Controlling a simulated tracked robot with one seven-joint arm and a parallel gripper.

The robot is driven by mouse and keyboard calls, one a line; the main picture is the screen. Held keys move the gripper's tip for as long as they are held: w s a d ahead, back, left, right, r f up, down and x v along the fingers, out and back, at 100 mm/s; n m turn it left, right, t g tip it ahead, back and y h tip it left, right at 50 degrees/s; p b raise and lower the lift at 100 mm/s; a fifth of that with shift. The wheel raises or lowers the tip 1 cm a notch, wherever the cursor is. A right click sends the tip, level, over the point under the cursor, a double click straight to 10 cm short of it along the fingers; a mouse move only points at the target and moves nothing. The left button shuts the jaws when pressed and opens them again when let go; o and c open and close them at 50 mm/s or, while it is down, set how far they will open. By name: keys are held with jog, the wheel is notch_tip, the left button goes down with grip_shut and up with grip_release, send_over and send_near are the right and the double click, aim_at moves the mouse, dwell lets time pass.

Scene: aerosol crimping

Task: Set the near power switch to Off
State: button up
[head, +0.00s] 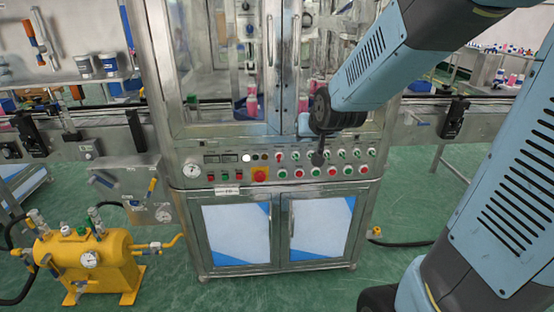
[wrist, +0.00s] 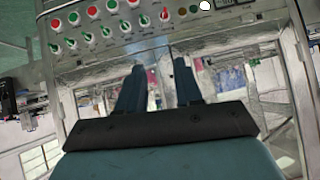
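The machine's control panel (head: 280,166) carries rows of small red and green round switches. I cannot tell which control is the near power switch. My gripper (wrist: 158,66) is open and empty, its two fingers apart, in front of the panel. The switch rows (wrist: 110,28) show past the fingertips in the wrist view. In the head view my black wrist end hides part of the panel's right half.
Glass doors (head: 215,70) stand above the panel and cabinet doors (head: 237,235) below. A yellow tank (head: 90,262) with gauge and hoses stands at lower left. A conveyor (head: 420,108) extends right. The green floor before the machine is clear.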

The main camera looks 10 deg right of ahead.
jog(key=w+a+f+t, duration=0.2)
jog(key=w+f, duration=0.4)
jog(key=m+t+h, duration=0.2)
jog(key=m+t, duration=0.4)
send_near(280, 158)
jog(key=w, duration=0.8)
jog(key=shift+w+d+f, duration=0.2)
jog(key=shift+d+f, duration=0.05)
jog(key=shift+d, duration=0.2)
grip_shut()
